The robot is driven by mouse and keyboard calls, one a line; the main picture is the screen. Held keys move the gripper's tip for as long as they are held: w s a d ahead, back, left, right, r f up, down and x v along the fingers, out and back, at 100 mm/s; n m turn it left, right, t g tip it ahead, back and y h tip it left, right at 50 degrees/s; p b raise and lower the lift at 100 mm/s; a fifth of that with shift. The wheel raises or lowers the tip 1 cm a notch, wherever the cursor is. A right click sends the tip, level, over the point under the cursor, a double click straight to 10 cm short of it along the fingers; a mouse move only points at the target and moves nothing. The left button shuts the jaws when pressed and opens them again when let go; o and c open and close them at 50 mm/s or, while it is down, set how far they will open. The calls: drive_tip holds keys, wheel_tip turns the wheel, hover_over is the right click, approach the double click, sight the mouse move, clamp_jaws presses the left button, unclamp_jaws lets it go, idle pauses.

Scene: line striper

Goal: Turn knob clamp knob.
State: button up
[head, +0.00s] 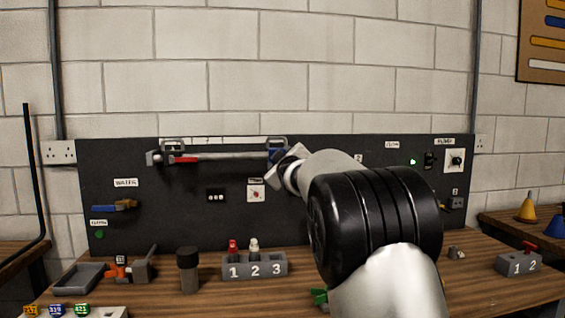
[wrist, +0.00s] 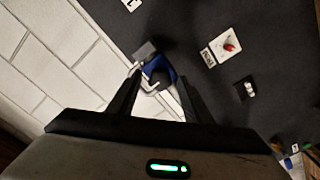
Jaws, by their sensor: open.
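A long bar clamp (head: 225,156) lies level along the top of the dark panel, with a red part near its left end. A blue part (head: 273,156) sits at its right end. My gripper (head: 288,165) is at that right end, partly hidden by my own arm in the head view. In the wrist view, my gripper (wrist: 158,80) is open, and its two fingers reach toward the blue part (wrist: 160,70) and a bent metal piece (wrist: 150,86). I cannot tell whether the fingers touch them. The clamp's knob is not clearly distinguishable.
The dark panel (head: 150,165) also carries a blue-handled water valve (head: 113,206), a red-centred switch (head: 256,194) and a black rotary knob (head: 456,160). On the table stand a numbered block (head: 254,268), a dark cylinder (head: 189,272) and an orange-and-grey fixture (head: 132,268).

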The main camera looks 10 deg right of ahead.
drive_tip(key=s+b, duration=0.1)
drive_tip(key=s, duration=1.6)
drive_tip(key=shift+s, duration=0.15)
drive_tip(key=s+f+m+g, duration=0.35)
drive_tip(key=s+f, duration=0.45)
drive_tip(key=s, duration=0.4)
drive_tip(key=s+f+m+g, duration=0.2)
drive_tip(key=s+f+g, duration=0.3)
drive_tip(key=s+f, duration=0.5)
drive_tip(key=s+f+m+g, duration=0.3)
drive_tip(key=s+f+g, duration=0.15)
drive_tip(key=s, duration=1.05)
wheel_tip(320, 180, up, 22)
drive_tip(key=p, duration=2.3)
drive_tip(key=shift+s+a+t, duration=0.15)
drive_tip(key=shift+a+t, duration=0.05)
drive_tip(key=shift+t, duration=0.1)
